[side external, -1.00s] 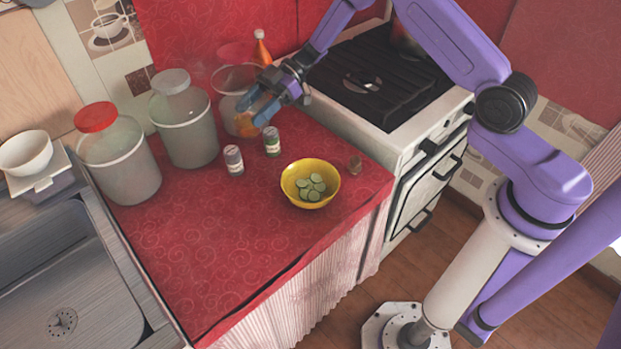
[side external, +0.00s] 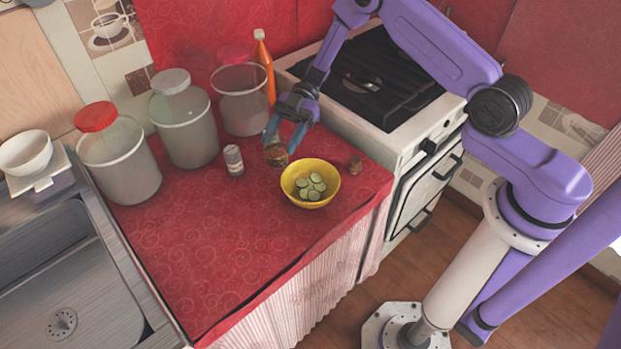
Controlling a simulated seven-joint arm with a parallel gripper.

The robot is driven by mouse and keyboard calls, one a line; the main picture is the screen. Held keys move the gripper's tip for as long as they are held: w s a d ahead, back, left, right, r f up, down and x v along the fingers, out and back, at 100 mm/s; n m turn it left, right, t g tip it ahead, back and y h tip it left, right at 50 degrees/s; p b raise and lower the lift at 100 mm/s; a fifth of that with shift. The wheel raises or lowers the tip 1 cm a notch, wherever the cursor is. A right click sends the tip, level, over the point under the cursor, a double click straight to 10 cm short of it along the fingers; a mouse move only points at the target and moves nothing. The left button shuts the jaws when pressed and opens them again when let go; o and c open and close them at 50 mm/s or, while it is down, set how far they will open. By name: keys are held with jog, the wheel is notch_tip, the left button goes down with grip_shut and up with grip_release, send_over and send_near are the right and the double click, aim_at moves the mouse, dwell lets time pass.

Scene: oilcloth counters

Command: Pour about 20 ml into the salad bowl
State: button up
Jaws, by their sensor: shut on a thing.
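The yellow salad bowl (side external: 327,191) stands upright on the red counter, with several pale green slices (side external: 313,184) in it. My gripper (side external: 284,142) is just behind and left of the bowl, pointing down. It is shut on a small brownish glass container (side external: 276,156), which looks roughly upright and apart from the bowl. Its mouth and fill level are hidden or too small to tell. No stream of liquid shows.
A small shaker (side external: 234,160) stands left of the held container. Large jars (side external: 121,167), (side external: 187,136), (side external: 243,105) and an orange bottle (side external: 265,70) stand behind. The front counter is clear.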

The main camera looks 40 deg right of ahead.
aim_at(284, 155)
jog(key=shift+s+d+r+n+t+y, duration=0.1)
jog(key=shift+s+d+n+t+y, duration=0.1)
jog(key=shift+s+n+t+y, duration=0.45)
jog(key=shift+s+d+n+t, duration=0.3)
jog(key=shift+s+n, duration=0.2)
jog(key=shift+n, duration=0.45)
jog(key=shift+s+d+r+n+t+y, duration=0.15)
jog(key=shift+s+n+t+y, duration=0.3)
jog(key=shift+n, duration=0.35)
jog(key=shift+s+f+n+t, duration=0.15)
jog(key=shift+f+n+t, duration=0.15)
jog(key=shift+n, duration=0.4)
jog(key=shift+n+y, duration=0.3)
jog(key=shift+n, duration=0.1)
jog(key=shift+w+f+n+t+y, duration=0.25)
jog(key=shift+f+n+t, duration=0.25)
jog(key=shift+f+n, duration=0.25)
jog(key=shift+a+n, duration=0.1)
jog(key=shift+n, duration=0.15)
jog(key=shift+r+n+y, duration=0.3)
jog(key=shift+n+y, duration=0.05)
jog(key=shift+n, duration=0.25)
jog(key=shift+f+t, duration=0.15)
jog(key=shift+t, duration=0.15)
jog(key=shift+s+f+n+y, duration=0.1)
jog(key=shift+f+n+y, duration=0.1)
jog(key=shift+n+y, duration=0.35)
